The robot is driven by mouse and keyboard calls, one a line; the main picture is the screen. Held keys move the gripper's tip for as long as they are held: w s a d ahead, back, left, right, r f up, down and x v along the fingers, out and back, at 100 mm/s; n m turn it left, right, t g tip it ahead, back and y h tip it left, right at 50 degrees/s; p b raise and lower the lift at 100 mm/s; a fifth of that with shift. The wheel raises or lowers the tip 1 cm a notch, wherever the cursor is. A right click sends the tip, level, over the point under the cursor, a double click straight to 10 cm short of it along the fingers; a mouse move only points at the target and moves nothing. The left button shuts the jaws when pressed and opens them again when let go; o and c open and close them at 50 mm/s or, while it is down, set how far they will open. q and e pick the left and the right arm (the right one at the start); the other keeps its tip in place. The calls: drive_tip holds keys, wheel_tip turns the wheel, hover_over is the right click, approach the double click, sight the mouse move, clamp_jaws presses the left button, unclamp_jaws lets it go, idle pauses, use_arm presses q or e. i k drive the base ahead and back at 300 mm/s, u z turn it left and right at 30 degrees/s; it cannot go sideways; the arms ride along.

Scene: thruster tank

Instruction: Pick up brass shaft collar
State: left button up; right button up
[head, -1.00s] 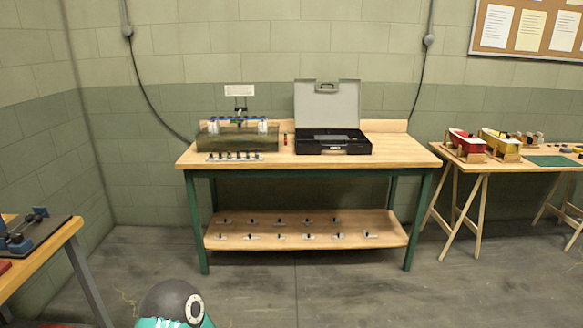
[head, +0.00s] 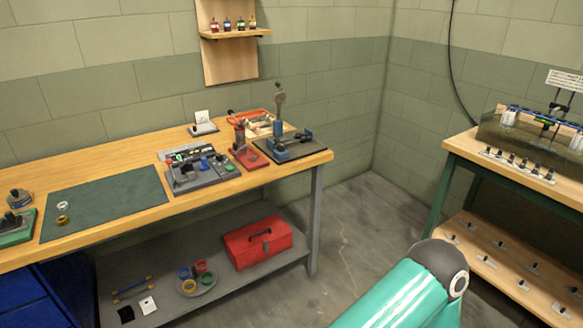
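Two small rings lie close together on the dark green mat (head: 115,205) at the left of the long wooden bench. The nearer ring looks brass-coloured and seems to be the brass shaft collar (head: 63,219). The other is a paler, silvery ring (head: 62,206) just behind it. Both are small in this view, so fine detail cannot be told. Neither of my grippers is in view. Only a teal link of one of my arms shows at the bottom right, well away from the rings.
A grey fixture board (head: 200,172), a red-based tool (head: 249,160) and a blue press (head: 282,147) stand on the bench right of the mat. A red toolbox (head: 257,243) sits on the lower shelf. Open floor (head: 350,215) separates this bench from the tank bench (head: 520,170).

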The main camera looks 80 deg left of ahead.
sight(64, 220)
drive_tip(key=z, duration=0.15)
drive_tip(key=i, duration=0.2)
drive_tip(key=u, duration=2.55)
drive_tip(key=i, duration=0.2)
drive_tip(key=u, duration=1.8)
drive_tip(key=k, duration=0.45)
drive_tip(key=u, duration=0.45)
drive_tip(key=i, duration=1.5)
drive_tip(key=z, duration=0.45)
